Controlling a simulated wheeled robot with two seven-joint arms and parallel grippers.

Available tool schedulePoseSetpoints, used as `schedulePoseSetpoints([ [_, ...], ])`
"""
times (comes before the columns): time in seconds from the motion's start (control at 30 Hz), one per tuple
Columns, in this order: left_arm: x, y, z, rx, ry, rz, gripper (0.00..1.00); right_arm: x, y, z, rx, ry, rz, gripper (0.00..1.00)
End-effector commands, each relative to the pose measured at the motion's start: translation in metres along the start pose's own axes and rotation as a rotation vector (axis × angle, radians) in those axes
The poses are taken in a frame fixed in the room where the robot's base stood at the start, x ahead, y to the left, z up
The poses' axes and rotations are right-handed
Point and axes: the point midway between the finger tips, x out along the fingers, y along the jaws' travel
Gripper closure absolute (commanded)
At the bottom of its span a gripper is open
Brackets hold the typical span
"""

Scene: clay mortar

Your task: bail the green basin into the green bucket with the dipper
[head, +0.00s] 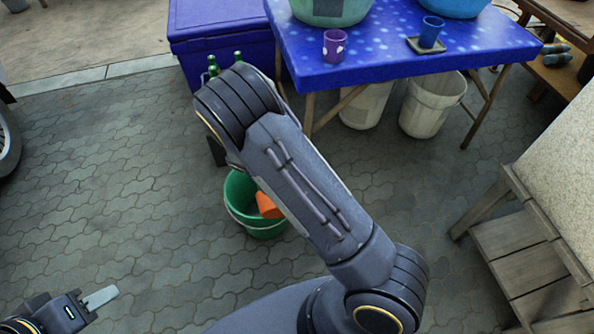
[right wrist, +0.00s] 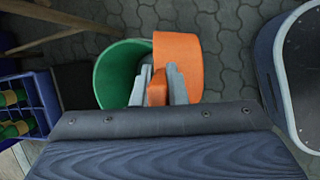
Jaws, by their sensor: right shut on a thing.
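The green basin (head: 318,14) stands on the blue table, cut off by the top edge of the head view. The green bucket (head: 240,214) stands on the paving below and left of the table; it also shows in the right wrist view (right wrist: 104,80). The orange dipper (right wrist: 180,52) is over the bucket's rim, partly overlapping its opening; part of it shows in the head view (head: 267,205). My right gripper (right wrist: 160,84) is shut on the dipper's handle. My own arm hides that gripper in the head view. My left gripper (head: 100,298) is low at the left, away from everything.
The blue table (head: 385,62) also bears a purple cup (head: 334,45), a blue cup (head: 431,31) on a small tray and a blue basin (head: 455,6). White buckets (head: 430,110) stand beneath. A blue box (head: 215,30) and bottles are behind the bucket. Wooden steps (head: 520,250) stand right.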

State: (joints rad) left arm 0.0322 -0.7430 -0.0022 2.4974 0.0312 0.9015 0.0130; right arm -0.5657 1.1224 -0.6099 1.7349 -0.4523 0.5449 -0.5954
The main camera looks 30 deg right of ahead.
Motion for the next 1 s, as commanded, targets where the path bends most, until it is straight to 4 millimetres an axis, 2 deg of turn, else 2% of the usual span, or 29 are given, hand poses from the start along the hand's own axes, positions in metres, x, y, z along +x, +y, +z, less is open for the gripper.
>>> schedulePoseSetpoints([
  [0.03, 0.019, -0.009, 0.009, 0.0, 0.001, 0.0, 0.64, 0.01, 0.004, -0.008, -0.076, 0.019, 0.052, 1.0],
  [0.2, 0.043, -0.02, 0.021, 0.0, 0.001, 0.0, 0.64, 0.011, 0.021, -0.015, -0.306, 0.087, 0.193, 1.0],
  [0.5, 0.081, -0.037, 0.04, 0.0, 0.001, 0.0, 0.64, 0.018, 0.042, -0.017, -0.615, 0.214, 0.415, 1.0],
  [0.7, 0.092, -0.042, 0.046, 0.0, 0.001, 0.0, 0.64, 0.025, 0.057, -0.007, -0.742, 0.302, 0.546, 1.0],
  [1.0, 0.092, -0.042, 0.046, 0.0, 0.001, 0.0, 0.64, 0.048, 0.077, 0.02, -0.786, 0.413, 0.693, 1.0],
])
